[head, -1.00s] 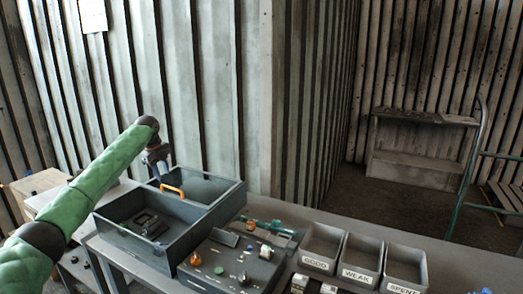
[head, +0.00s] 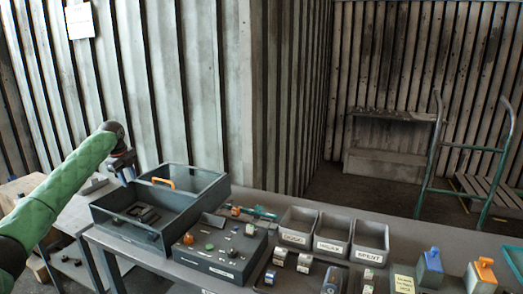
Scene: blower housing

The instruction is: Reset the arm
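My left arm comes in from the left in its green sleeve. Its dark gripper (head: 124,168) points down beside the back left corner of the grey open box (head: 165,236). The gripper is small and dark here, and its fingers cannot be made out clearly. I see nothing hanging from it. My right gripper is out of view.
The box has an orange handle (head: 158,183) and dark parts inside. A grey panel (head: 225,255) with knobs stands beside it. Bins marked GOOD (head: 296,239), WEAK (head: 332,247) and SPENT (head: 367,254) follow. Blue-topped (head: 430,268) and orange-topped (head: 482,276) items stand at right.

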